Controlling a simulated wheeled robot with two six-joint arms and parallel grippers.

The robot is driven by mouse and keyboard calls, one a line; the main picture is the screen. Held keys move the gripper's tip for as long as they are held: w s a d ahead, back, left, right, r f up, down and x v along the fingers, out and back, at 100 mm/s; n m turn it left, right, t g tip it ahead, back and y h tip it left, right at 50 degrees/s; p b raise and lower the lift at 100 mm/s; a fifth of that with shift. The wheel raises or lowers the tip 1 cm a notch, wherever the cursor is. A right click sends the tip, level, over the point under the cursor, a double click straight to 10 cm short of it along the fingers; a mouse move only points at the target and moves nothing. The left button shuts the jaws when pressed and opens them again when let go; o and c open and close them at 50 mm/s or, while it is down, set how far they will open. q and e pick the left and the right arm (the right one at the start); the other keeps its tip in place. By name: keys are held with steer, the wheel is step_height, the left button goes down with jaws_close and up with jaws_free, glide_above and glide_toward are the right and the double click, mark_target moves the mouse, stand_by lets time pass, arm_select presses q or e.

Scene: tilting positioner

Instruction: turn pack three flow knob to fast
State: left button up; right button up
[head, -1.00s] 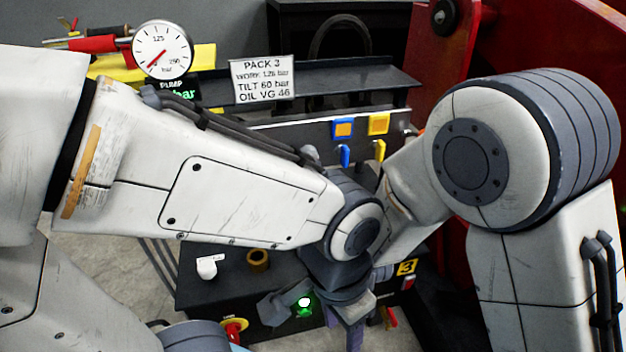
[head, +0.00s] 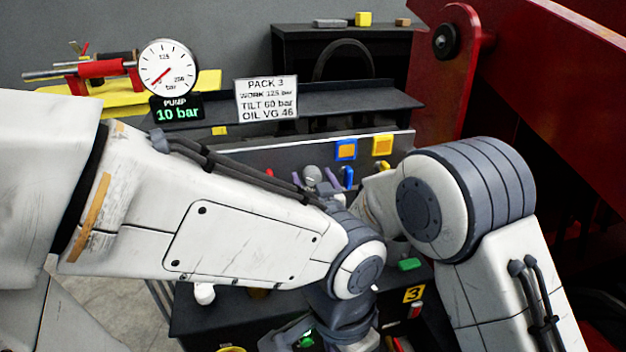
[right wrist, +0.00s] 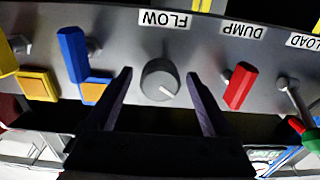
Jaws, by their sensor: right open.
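The grey flow knob (right wrist: 160,80) is on the panel under an upside-down FLOW label in the right wrist view. Its white pointer line points to the lower right there. It also shows in the head view (head: 312,173), just above my left arm link. My right gripper (right wrist: 159,74) is open, with one purple finger on each side of the knob and gaps visible between. Its fingertips also show in the head view (head: 319,177); the rest of that gripper is hidden behind my left arm. My left wrist shows low in the head view, but its fingers cannot be made out.
Beside the knob are a red DUMP lever (right wrist: 240,86) and a blue lever (right wrist: 73,54). The pressure gauge (head: 168,67) stands above a 10 bar pump display (head: 177,110). The PACK 3 sign (head: 267,98) is behind. A red frame (head: 540,70) fills the right side.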

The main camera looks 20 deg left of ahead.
steer(key=c, duration=1.3)
steer(key=shift+c, duration=0.2)
